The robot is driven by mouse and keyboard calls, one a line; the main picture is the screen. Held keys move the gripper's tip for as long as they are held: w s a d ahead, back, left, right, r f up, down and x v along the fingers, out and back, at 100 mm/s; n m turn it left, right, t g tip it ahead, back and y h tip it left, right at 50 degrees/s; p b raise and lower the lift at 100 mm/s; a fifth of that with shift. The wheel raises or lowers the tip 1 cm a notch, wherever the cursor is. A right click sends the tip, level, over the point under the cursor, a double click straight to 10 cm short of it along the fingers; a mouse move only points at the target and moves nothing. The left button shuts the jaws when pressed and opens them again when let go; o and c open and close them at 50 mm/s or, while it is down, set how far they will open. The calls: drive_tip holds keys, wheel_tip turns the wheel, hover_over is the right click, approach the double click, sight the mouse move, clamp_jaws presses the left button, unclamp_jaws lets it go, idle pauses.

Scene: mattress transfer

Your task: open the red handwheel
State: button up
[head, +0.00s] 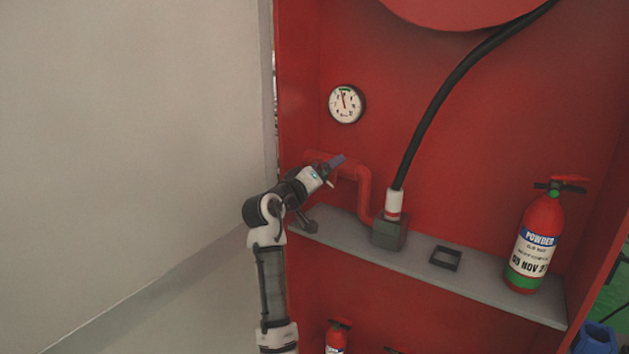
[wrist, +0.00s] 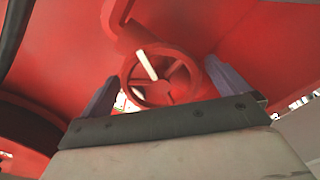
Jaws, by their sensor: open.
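The red handwheel (wrist: 166,88), a ring with spokes, shows in the wrist view beyond and between the two purple fingers of my gripper (wrist: 160,76). The fingers are apart, one on each side of the wheel, and nothing is held. Whether they touch the rim I cannot tell. A pale rod crosses the wheel's upper left part. In the head view my gripper (head: 335,168) is at the left end of the red pipe (head: 364,190), above the shelf. There, my gripper and wrist largely hide the wheel.
A grey shelf (head: 470,284) runs across the red cabinet. It carries a black square frame (head: 446,257) and a fire extinguisher (head: 536,238). A black hose (head: 436,104) rises from the pipe's fitting. A gauge (head: 346,103) is above my gripper. The cabinet's left wall is close to my arm.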

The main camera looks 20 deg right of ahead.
drive_tip(key=b+v, duration=0.1)
drive_tip(key=v, duration=1.2)
drive_tip(key=shift+s+a+b, duration=0.2)
drive_tip(key=shift+a+b, duration=0.05)
drive_tip(key=shift+b, duration=0.15)
